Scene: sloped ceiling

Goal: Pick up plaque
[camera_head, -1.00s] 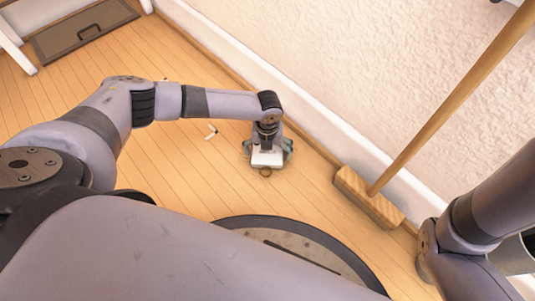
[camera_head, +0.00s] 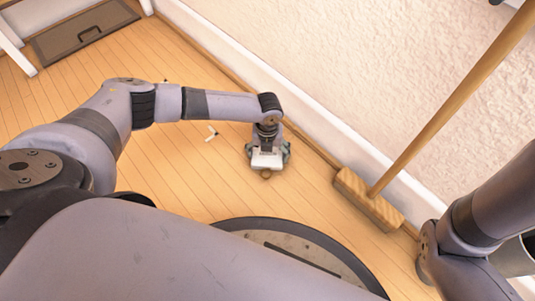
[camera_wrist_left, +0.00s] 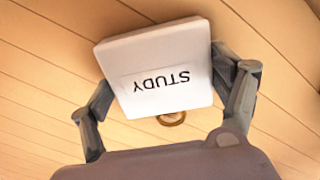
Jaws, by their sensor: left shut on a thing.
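The plaque (camera_wrist_left: 158,68) is a pale square slab with the word STUDY on it, upside down in the left wrist view. In the head view the plaque (camera_head: 266,160) shows small and white near the wall. My left gripper (camera_head: 268,154) points down at the floor there. In the left wrist view its two fingers (camera_wrist_left: 165,80) are on opposite sides of the plaque, shut on it. Whether the plaque touches the floor is hard to tell. My right arm is at the right edge of the head view; its gripper is out of view.
A small round brownish ring (camera_wrist_left: 171,119) lies beside the plaque. A small white item (camera_head: 212,133) is on the floor to the left. A broom (camera_head: 369,199) stands near the wall at right. A brown panel with a handle (camera_head: 85,33) lies at upper left. Floor left of the gripper is mostly clear.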

